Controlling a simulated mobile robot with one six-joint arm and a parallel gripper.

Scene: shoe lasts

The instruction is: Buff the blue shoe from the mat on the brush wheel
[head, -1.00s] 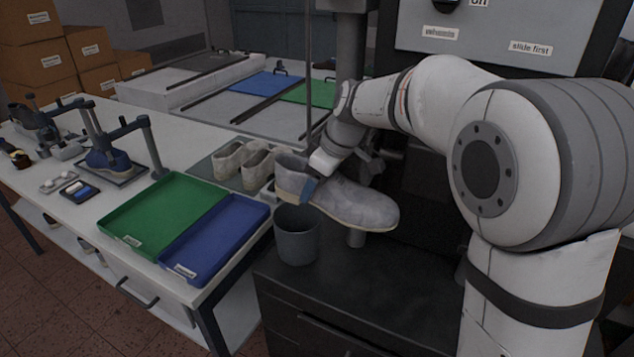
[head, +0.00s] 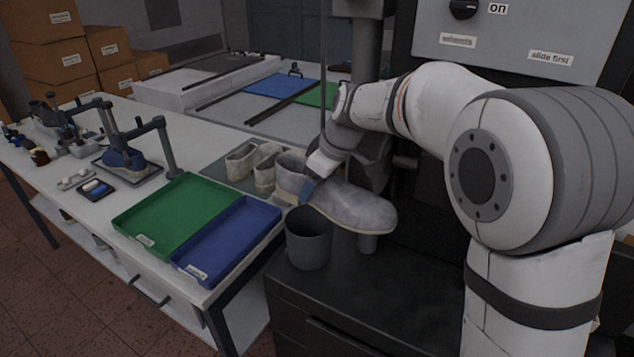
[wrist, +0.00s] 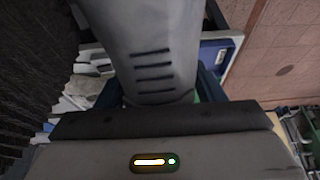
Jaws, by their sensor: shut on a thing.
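My gripper (head: 308,188) is shut on a pale grey shoe (head: 350,208), near its heel. The toe points right. I hold the shoe in the air, above and partly in front of a dark grey bin (head: 309,240). My gripper body (wrist: 155,150) fills the lower wrist view.
A green tray (head: 140,222) and a blue tray (head: 213,262) sit on the bench's front edge. A blue shoe (head: 122,159) stands under a clamp frame farther left. The machine panel (head: 540,25) has a knob marked "on" and a "slide first" label. The dark cabinet top (head: 345,285) is mostly clear.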

